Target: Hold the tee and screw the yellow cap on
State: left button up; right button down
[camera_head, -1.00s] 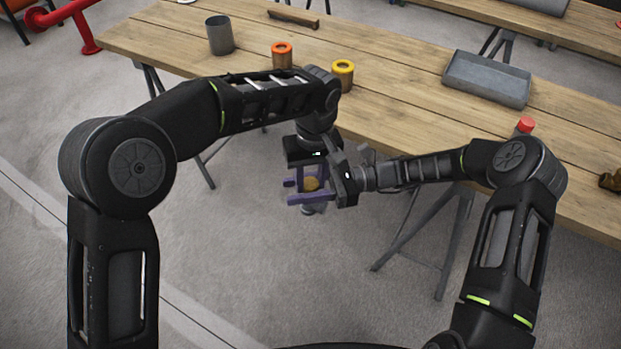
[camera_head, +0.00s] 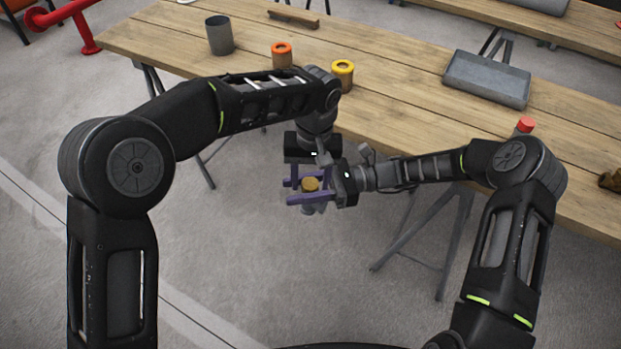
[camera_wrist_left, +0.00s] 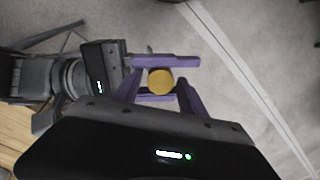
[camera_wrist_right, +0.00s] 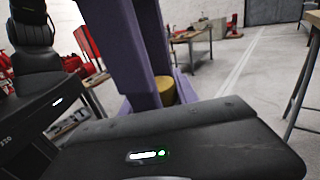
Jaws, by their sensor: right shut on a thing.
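A mustard-yellow cap (camera_head: 310,184) sits on top of a grey tee (camera_head: 313,208), in front of the table; whether it is threaded on I cannot tell. The cap shows as a round disc in the left wrist view (camera_wrist_left: 160,81) and partly behind purple fingers in the right wrist view (camera_wrist_right: 165,90). My right gripper (camera_head: 305,191) reaches in from the right, shut on the tee just under the cap, its fingers hiding part of the tee. My left gripper (camera_wrist_left: 159,84) points down over the cap, fingers on either side, seemingly with small gaps.
The wooden table (camera_head: 400,80) holds a grey cup (camera_head: 220,35), an orange-topped piece (camera_head: 282,55), a yellow-topped piece (camera_head: 343,75), a red-topped piece (camera_head: 524,126) and a grey tray (camera_head: 487,79). The floor in front is clear.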

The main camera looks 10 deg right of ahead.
pick_arm(q)
jog(key=shift+o, duration=0.3)
jog(key=shift+r, duration=2.25)
jog(key=shift+r, duration=0.1)
jog(key=shift+c, duration=0.5)
notch_tip(320, 180, up, 3)
jog(key=n, duration=0.3)
jog(key=shift+d+r, duration=0.15)
jog(key=shift+a+f, duration=0.2)
jog(key=shift+f, duration=3.85)
jog(key=shift+c, duration=0.2)
